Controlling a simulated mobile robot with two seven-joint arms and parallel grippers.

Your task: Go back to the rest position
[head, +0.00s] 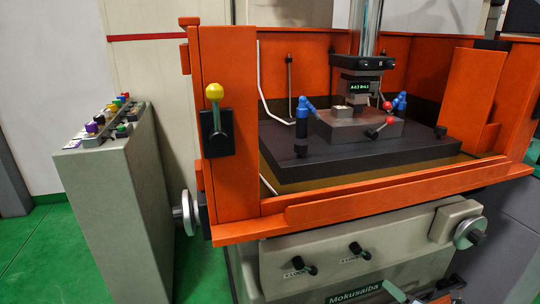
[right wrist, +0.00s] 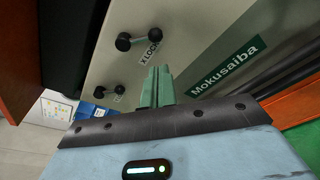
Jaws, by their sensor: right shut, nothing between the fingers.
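My right gripper (head: 394,291) shows at the bottom edge of the head view, in front of the machine's lower front near the Mokusaiba label (head: 354,290). In the right wrist view its two green fingers (right wrist: 157,78) are together, with nothing between them. They point toward the grey machine front, beside the Mokusaiba label (right wrist: 225,66) and below a black knob (right wrist: 135,40). Whether the fingertips touch the panel cannot be told. My left gripper is in neither view.
An orange-walled machine tank (head: 380,195) holds a dark worktable (head: 345,160) with a grey block (head: 355,126) under the machine head (head: 362,75). Handwheels (head: 468,232) and lock knobs (head: 355,248) project from the front. A control console (head: 115,200) stands left. Green floor (head: 45,250) is clear.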

